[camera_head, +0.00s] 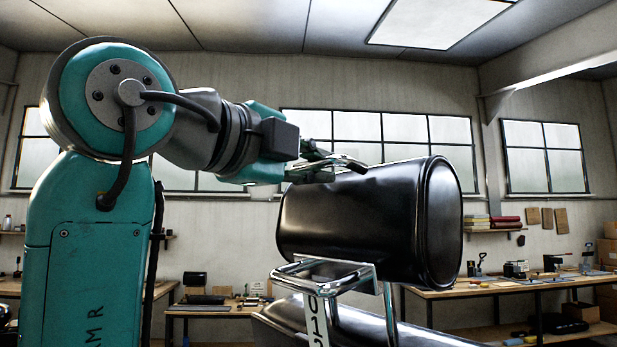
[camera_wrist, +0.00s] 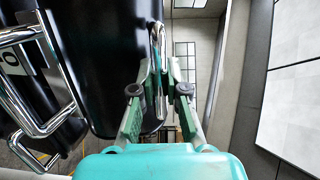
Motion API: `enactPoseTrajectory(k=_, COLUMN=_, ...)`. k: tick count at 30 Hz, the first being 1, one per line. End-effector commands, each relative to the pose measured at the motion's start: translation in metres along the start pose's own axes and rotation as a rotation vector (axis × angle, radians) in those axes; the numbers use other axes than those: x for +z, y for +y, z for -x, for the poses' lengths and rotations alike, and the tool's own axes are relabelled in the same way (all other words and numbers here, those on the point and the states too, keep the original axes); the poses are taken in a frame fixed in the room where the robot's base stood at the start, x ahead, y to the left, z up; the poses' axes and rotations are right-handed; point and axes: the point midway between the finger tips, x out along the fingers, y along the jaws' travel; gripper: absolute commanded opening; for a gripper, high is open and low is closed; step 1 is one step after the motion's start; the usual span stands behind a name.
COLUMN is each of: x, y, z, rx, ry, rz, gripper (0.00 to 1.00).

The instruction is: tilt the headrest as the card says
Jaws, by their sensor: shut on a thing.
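The headrest (camera_head: 345,222) is a glossy black padded block held above a chrome tube frame (camera_head: 322,270). It also shows at the left of the wrist view (camera_wrist: 95,50). A thin chrome handle (camera_wrist: 155,38) runs along its side. My gripper (camera_head: 335,163) is at the top rear of the headrest. In the wrist view my gripper (camera_wrist: 159,68) has its green fingers closed together on the chrome handle. I see no separate card with an instruction.
A black chair back (camera_head: 350,325) lies below the headrest. Workbenches with tools (camera_head: 520,288) stand along the back wall at right and left. A wall shelf (camera_head: 492,229) holds folded cloths. The air above and right of the headrest is clear.

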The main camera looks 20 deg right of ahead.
Motion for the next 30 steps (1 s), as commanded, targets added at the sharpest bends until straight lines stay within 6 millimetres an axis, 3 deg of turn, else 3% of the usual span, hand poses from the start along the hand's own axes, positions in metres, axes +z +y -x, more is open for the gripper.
enactPoseTrajectory(k=9, x=-0.002, y=-0.012, z=-0.010, rx=-0.003, ry=0.001, rz=-0.002, gripper=0.00)
enactPoseTrajectory(k=25, x=-0.003, y=-0.014, z=-0.013, rx=-0.003, ry=0.000, rz=-0.002, gripper=0.00)
enactPoseTrajectory(k=27, x=-0.003, y=-0.014, z=-0.013, rx=-0.003, ry=0.000, rz=-0.002, gripper=0.25)
enactPoseTrajectory(k=29, x=-0.003, y=-0.014, z=-0.013, rx=-0.003, ry=0.000, rz=-0.002, gripper=0.39)
enactPoseTrajectory(k=30, x=-0.003, y=-0.014, z=-0.013, rx=-0.002, ry=0.000, rz=-0.001, gripper=0.39)
